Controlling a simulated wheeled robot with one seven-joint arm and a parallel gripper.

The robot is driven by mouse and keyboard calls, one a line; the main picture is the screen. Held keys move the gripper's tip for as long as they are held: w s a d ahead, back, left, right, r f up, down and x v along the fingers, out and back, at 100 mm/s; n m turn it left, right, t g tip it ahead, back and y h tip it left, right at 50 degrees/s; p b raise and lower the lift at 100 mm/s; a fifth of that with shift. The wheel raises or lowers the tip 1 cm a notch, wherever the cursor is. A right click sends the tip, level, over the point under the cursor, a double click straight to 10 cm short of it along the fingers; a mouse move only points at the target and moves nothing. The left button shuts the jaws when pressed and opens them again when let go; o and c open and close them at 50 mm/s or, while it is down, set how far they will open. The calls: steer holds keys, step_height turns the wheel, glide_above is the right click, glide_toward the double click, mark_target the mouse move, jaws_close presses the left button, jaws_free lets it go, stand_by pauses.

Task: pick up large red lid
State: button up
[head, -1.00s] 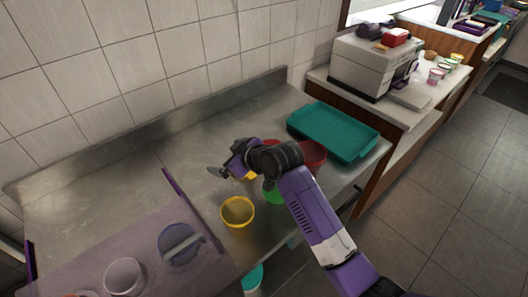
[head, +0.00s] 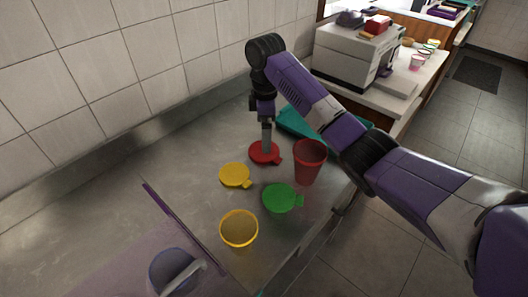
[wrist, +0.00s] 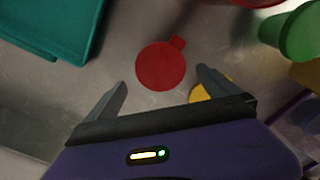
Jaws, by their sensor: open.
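The red lid (head: 257,154) is a flat round disc with a small tab, lying on the steel counter. It also shows whole in the wrist view (wrist: 160,67), with its tab at the upper right. My gripper (head: 266,150) points down over the lid in the head view and covers part of it. In the wrist view my gripper (wrist: 161,77) is open, with one finger to each side of the lid's lower part and nothing held. Whether the fingertips touch the counter I cannot tell.
A yellow lid (head: 234,174) lies close by; my right finger partly hides it in the wrist view. A red cup (head: 310,163), a green piece with a tab (head: 279,199) and a yellow cup (head: 239,230) stand nearby. A teal tray (wrist: 58,22) lies behind. The counter's left is clear.

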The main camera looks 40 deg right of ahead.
steer(key=shift+f+p, duration=0.55)
steer(key=shift+f, duration=2.55)
steer(key=c, duration=1)
